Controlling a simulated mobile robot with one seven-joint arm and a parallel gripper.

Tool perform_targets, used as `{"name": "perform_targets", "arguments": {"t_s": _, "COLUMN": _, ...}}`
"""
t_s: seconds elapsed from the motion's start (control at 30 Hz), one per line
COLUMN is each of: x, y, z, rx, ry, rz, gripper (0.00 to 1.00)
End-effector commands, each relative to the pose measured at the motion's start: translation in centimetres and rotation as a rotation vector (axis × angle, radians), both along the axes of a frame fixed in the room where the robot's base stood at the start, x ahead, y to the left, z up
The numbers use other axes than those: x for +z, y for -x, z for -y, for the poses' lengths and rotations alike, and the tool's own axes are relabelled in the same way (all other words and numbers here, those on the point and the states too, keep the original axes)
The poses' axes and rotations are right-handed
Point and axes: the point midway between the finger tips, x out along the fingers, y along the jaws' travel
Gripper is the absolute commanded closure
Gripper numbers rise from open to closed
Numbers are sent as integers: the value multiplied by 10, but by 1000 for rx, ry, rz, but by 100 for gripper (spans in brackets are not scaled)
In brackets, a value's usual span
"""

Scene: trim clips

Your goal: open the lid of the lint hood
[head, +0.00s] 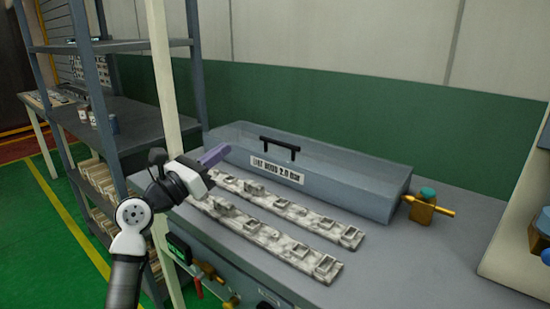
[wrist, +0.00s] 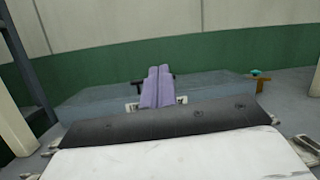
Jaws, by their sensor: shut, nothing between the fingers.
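The lint hood (head: 330,175) is a long grey box with a sloped front, a white label and a black bar handle (head: 280,147) on its lid. It stands at the back of the grey bench, and the lid looks shut. My gripper (head: 215,155) has purple fingers, shut and empty, in front of the hood's left part and apart from the handle as far as I can tell. In the wrist view the fingers (wrist: 158,88) point at the hood (wrist: 90,98) and hide the middle of its handle and label; a handle end (wrist: 138,88) shows at their left.
Two pale clip strips (head: 275,240) lie on the bench (head: 400,265) in front of the hood. A brass valve with a green knob (head: 423,205) sits at its right end. A shelf rack (head: 120,130) with a pale post stands at the left. The bench's front right is clear.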

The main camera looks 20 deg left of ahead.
Motion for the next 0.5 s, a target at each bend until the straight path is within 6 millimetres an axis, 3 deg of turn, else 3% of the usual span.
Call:
{"name": "perform_targets", "arguments": {"t_s": 0.03, "x": -33, "y": -6, "z": -17, "rx": 46, "ry": -63, "rz": -69, "gripper": 100}}
{"name": "perform_targets", "arguments": {"t_s": 0.1, "x": -63, "y": -11, "z": -31, "rx": 83, "ry": -128, "rz": -138, "gripper": 100}}
{"name": "perform_targets", "arguments": {"t_s": 0.2, "x": -87, "y": -13, "z": -42, "rx": 109, "ry": -180, "rz": -192, "gripper": 100}}
{"name": "perform_targets", "arguments": {"t_s": 0.37, "x": -92, "y": -24, "z": -41, "rx": 112, "ry": -194, "rz": -209, "gripper": 100}}
{"name": "perform_targets", "arguments": {"t_s": 0.5, "x": -89, "y": -46, "z": -31, "rx": 109, "ry": -192, "rz": -207, "gripper": 100}}
